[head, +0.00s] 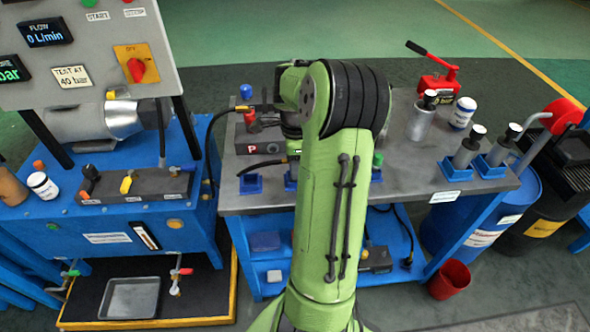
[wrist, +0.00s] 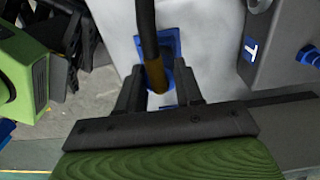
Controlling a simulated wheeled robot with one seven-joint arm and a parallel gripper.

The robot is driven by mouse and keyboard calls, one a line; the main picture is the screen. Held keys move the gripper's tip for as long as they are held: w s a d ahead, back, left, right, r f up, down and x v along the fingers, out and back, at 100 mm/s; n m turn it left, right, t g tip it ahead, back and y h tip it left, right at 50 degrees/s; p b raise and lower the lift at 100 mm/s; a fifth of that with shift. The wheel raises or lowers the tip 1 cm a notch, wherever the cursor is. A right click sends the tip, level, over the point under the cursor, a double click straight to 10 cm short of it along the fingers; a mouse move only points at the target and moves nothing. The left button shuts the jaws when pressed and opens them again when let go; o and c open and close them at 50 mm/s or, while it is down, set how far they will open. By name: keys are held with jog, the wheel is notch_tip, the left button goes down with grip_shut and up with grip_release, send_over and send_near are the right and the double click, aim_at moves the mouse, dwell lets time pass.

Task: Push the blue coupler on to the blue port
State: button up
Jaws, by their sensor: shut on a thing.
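In the wrist view my gripper (wrist: 158,92) is shut on the end of a black hose with a brass sleeve (wrist: 153,76). I take this to be the blue coupler; its body is mostly hidden between the jaws. Blue shows just behind and below it, where a blue holder (wrist: 172,45) sits on the grey bench top. The blue port (wrist: 308,55) sticks out of a grey block with a blue T label (wrist: 250,49), to the right of the jaws and apart from them. In the head view my green arm hides the gripper, the coupler and the blue port.
In the head view, a red P label (head: 250,148) marks the block's left part. A second black hose (head: 262,165) lies near a blue holder (head: 250,184). A red hand pump (head: 438,82), a grey cylinder (head: 421,120) and a white jar (head: 462,113) stand right on the bench.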

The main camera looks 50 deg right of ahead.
jog(key=shift+r+p, duration=1.6)
jog(key=shift+r, duration=0.6)
jog(key=w+d+r+p, duration=1)
jog(key=d+p, duration=0.2)
jog(key=p, duration=1.1)
jog(key=f+b, duration=0.1)
jog(key=f, duration=0.1)
jog(key=f+b, duration=0.3)
jog(key=f, duration=0.1)
jog(key=shift+w+d+f, duration=0.3)
jog(key=shift+d+f, duration=0.05)
jog(key=shift+f+b, duration=1.4)
jog(key=shift+f, duration=0.05)
jog(key=o, duration=1.2)
